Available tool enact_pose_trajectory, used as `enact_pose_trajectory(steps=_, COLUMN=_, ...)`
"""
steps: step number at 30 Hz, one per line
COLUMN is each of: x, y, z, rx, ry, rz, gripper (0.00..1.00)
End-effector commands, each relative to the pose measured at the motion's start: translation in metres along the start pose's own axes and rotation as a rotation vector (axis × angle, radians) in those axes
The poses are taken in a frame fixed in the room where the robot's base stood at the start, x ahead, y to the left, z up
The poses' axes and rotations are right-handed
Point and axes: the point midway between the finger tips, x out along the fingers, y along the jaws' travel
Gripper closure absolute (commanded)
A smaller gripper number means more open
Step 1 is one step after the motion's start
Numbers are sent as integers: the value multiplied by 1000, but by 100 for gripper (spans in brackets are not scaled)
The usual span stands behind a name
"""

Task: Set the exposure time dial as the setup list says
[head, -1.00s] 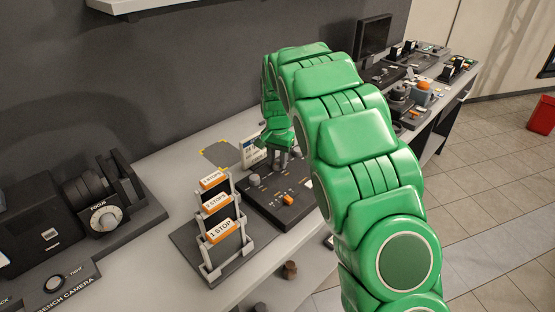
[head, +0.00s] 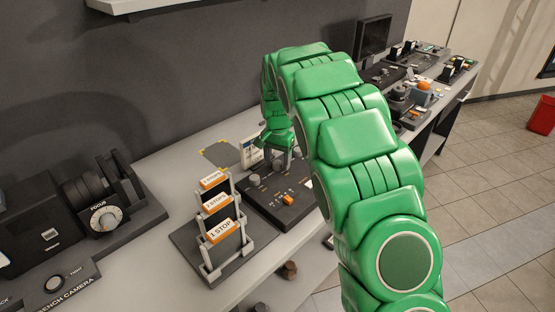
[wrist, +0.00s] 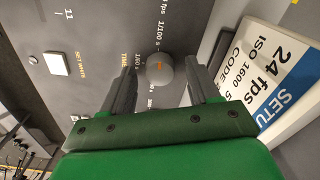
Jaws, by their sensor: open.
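The exposure time dial (wrist: 160,69) is a round grey knob with an orange pointer mark, on a dark panel. In the wrist view it lies between the tips of my gripper (wrist: 160,80), whose two grey fingers are open on either side of it. I cannot tell whether they touch it. Labels around it read TIME, 1/60 s and 1/100 s; others are hidden. The setup list (wrist: 275,75) is a white and blue card at the right, reading 24 fps and ISO 1600, partly cut off. In the head view my gripper (head: 280,155) is over the control panel (head: 272,205).
A bench camera with a FOCUS dial (head: 105,218) is at the left. A monitor (head: 373,37) and other gear stand farther along the bench. The setup card is close beside the right finger.

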Motion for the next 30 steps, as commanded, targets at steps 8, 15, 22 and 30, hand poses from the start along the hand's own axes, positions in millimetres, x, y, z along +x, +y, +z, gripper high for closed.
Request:
enact_pose_trajectory(steps=8, x=-18, y=-1, z=-1, rx=0, ry=3, rz=-2, gripper=39)
enact_pose_trajectory(steps=15, x=-53, y=-1, z=-1, rx=0, ry=4, rz=-3, gripper=39)
enact_pose_trajectory(steps=22, x=-76, y=0, z=0, rx=0, ry=1, rz=-1, gripper=39)
enact_pose_trajectory(steps=30, x=-78, y=0, z=0, rx=0, ry=0, rz=0, gripper=39)
